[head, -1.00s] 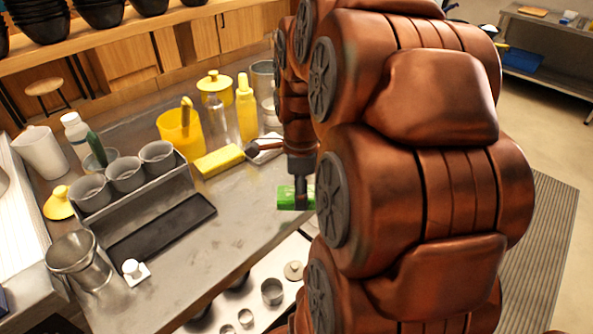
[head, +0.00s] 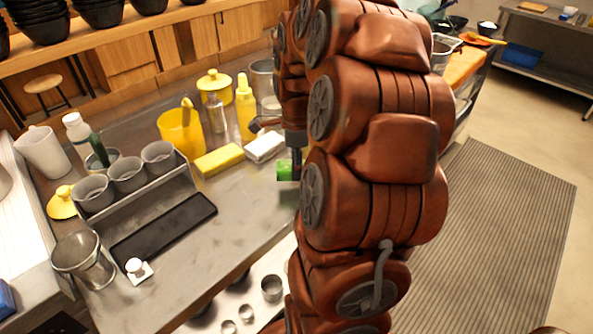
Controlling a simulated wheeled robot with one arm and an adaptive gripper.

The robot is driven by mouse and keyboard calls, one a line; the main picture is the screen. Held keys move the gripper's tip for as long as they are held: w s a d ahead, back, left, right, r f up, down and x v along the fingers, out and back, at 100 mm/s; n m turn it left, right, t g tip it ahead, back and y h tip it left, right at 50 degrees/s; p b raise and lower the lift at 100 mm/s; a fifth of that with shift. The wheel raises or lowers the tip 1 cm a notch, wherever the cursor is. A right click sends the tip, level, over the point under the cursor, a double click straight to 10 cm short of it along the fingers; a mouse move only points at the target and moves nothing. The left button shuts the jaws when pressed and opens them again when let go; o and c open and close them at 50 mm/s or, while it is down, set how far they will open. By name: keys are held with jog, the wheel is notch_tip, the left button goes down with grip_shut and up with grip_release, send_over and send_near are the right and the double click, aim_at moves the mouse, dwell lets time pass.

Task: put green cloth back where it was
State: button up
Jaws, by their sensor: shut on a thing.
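The green cloth (head: 284,171) is a small folded block at the left edge of my arm, over the right part of the steel counter (head: 245,212). My gripper (head: 294,168) is shut on it, and the arm hides part of both. I cannot tell whether the cloth touches the counter or hangs just above it. A folded yellow cloth (head: 219,160) and a folded white cloth (head: 265,147) lie in a row behind and to the left of the green cloth.
A yellow jug (head: 181,135), a yellow bottle (head: 245,108) and a clear bottle (head: 215,115) stand behind the cloths. A rack of grey cups (head: 128,173) and a black tray (head: 165,228) are at left. The counter in front of the cloths is bare.

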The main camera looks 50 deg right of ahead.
jog(key=shift+w+d+f, duration=0.2)
jog(key=shift+w+d, duration=0.05)
jog(key=shift+f+p, duration=0.55)
jog(key=shift+f, duration=1.05)
jog(key=shift+f, duration=0.25)
jog(key=o, duration=1.4)
jog(key=shift+r, duration=0.1)
notch_tip(320, 180, up, 12)
jog(key=shift+r+b, duration=0.2)
jog(key=shift+b, duration=0.65)
